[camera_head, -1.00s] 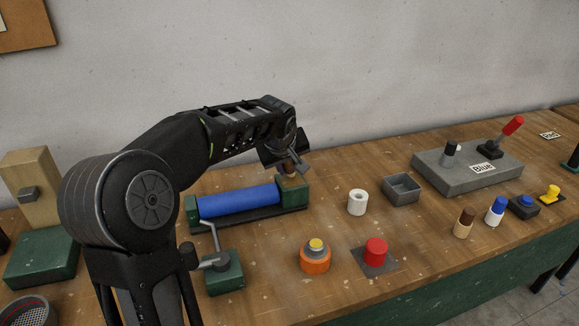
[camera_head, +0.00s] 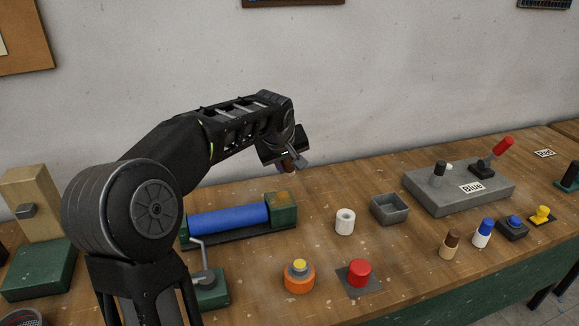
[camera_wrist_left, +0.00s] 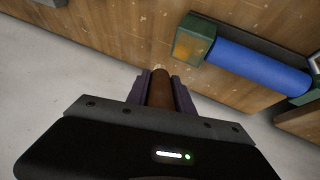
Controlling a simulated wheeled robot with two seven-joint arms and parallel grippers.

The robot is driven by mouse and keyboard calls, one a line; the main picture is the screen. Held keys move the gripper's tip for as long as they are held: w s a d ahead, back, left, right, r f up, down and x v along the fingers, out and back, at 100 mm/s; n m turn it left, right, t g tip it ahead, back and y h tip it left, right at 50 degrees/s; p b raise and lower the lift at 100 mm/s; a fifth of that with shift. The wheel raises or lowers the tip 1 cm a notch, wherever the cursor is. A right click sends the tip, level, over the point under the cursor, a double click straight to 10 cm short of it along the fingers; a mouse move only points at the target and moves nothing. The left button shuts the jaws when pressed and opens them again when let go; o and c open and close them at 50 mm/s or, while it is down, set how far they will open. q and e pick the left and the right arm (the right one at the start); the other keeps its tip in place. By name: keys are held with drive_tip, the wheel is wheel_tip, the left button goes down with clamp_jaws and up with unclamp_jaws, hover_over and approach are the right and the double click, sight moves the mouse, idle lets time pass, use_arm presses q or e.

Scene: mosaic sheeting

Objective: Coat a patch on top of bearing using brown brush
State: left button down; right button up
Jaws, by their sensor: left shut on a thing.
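My left gripper (camera_head: 290,162) is shut on the brown brush (camera_wrist_left: 160,92), a brown cylinder with a small pale tip between the dark jaws. In the head view the brush (camera_head: 287,168) is mostly hidden by the gripper. The bearing (camera_head: 284,213) is a green block at the right end of a blue roller (camera_head: 229,218). An orange-brown patch shows on its top, and also in the left wrist view (camera_wrist_left: 194,46). The brush is above the bearing, apart from it. My right gripper is not in view.
Brown-topped (camera_head: 450,245) and blue-topped (camera_head: 483,233) cylinders stand further right, before a grey lever panel (camera_head: 440,196).

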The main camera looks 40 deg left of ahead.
use_arm(q)
drive_tip(key=shift+r+p, duration=0.35)
drive_tip(key=shift+r, duration=0.55)
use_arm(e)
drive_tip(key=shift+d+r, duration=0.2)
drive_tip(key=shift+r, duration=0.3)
